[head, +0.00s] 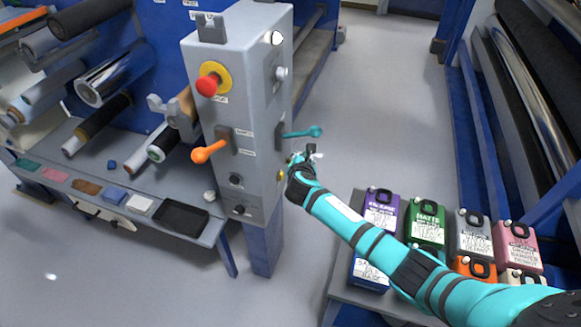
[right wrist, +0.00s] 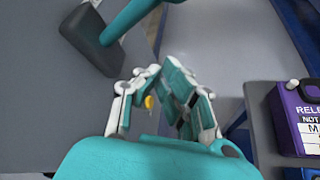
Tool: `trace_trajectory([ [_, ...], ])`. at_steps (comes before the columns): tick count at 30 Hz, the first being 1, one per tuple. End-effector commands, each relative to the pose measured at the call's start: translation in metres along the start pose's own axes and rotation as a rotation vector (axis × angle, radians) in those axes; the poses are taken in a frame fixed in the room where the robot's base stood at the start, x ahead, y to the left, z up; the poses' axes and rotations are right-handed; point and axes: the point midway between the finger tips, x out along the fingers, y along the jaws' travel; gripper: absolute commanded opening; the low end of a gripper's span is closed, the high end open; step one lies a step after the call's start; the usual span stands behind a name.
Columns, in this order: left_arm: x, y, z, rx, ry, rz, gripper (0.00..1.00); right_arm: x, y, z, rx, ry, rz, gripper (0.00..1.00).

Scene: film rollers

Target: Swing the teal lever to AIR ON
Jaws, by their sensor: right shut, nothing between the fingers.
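The teal lever (head: 301,132) is on the right side face of the grey control box (head: 215,140). Its arm sticks out to the right, close to level, with a round knob at the end. My right gripper (head: 310,152) is just below the lever in the head view, shut and empty. In the right wrist view the lever (right wrist: 126,20) and its dark base show at the upper left, ahead of the shut fingertips (right wrist: 158,72), with a gap visible between them. The lettering beside the lever is too small to read. My left gripper is not in view.
An orange lever (head: 209,151) and a red button (head: 208,85) are on the box's front face. Several labelled colored cases (head: 428,222) stand on a low surface under my right arm. Rollers (head: 100,80) fill the left rack. The floor behind the box (head: 385,100) is clear.

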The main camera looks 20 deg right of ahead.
Motion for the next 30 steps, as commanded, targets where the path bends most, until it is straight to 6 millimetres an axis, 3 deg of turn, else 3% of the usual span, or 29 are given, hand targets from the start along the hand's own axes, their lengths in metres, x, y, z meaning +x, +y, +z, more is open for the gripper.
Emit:
trace_trajectory([
  [7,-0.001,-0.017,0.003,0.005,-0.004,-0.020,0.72,-0.049,0.012,0.001,0.004,-0.001,0.008,0.00],
  [13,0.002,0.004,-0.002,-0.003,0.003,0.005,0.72,-0.076,0.017,0.001,0.003,-0.001,0.006,0.00],
  [17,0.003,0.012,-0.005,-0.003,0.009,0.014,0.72,-0.085,0.018,0.001,0.001,-0.001,0.004,0.00],
  [30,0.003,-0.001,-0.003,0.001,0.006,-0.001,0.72,-0.087,0.018,0.001,0.002,-0.001,0.004,0.00],
])
